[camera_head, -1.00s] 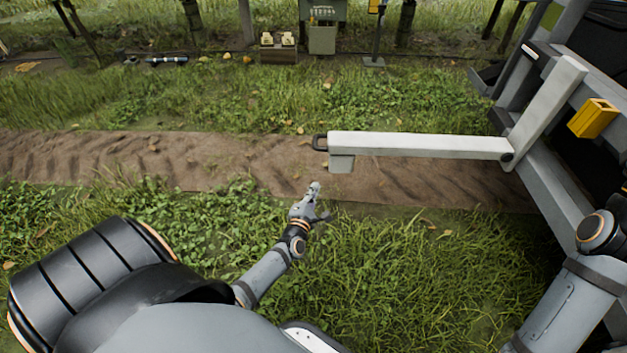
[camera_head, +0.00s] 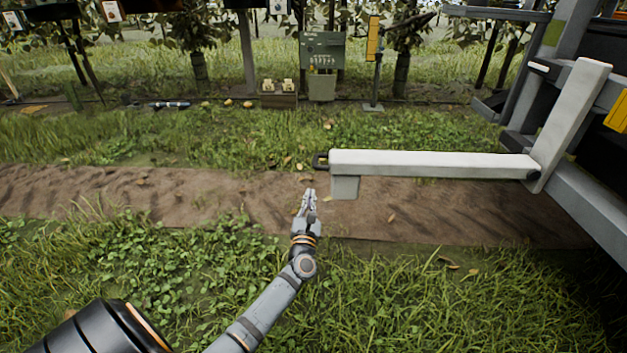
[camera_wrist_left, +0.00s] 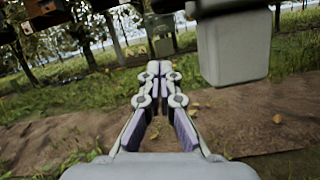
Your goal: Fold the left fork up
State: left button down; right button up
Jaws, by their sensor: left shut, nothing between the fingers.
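The left fork (camera_head: 430,165) is a long white bar. It sticks out level to the left from a grey machine frame (camera_head: 590,210), over the dirt path. Its free end has a dark loop (camera_head: 321,160) and a grey block (camera_head: 345,187) hanging below. My left gripper (camera_head: 309,192) is shut and empty, just left of and a little below that block, apart from it in the picture. In the left wrist view the shut fingers (camera_wrist_left: 158,68) point ahead, and the block (camera_wrist_left: 232,48) shows large at upper right. My right gripper is out of view.
A white upright arm (camera_head: 572,120) joins the fork's base at the frame. A wooden crate (camera_head: 279,95), a grey-green bin (camera_head: 321,87) and a post with a yellow panel (camera_head: 374,60) stand far back. Grass and the dirt path left of the fork are clear.

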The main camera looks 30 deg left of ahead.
pick_arm(q)
jog(key=w+a+r, duration=0.1)
jog(key=w+r, duration=0.3)
jog(key=r, duration=0.1)
jog(key=shift+w+a+b, duration=0.3)
jog(key=shift+w+a, duration=0.05)
jog(key=shift+r, duration=0.15)
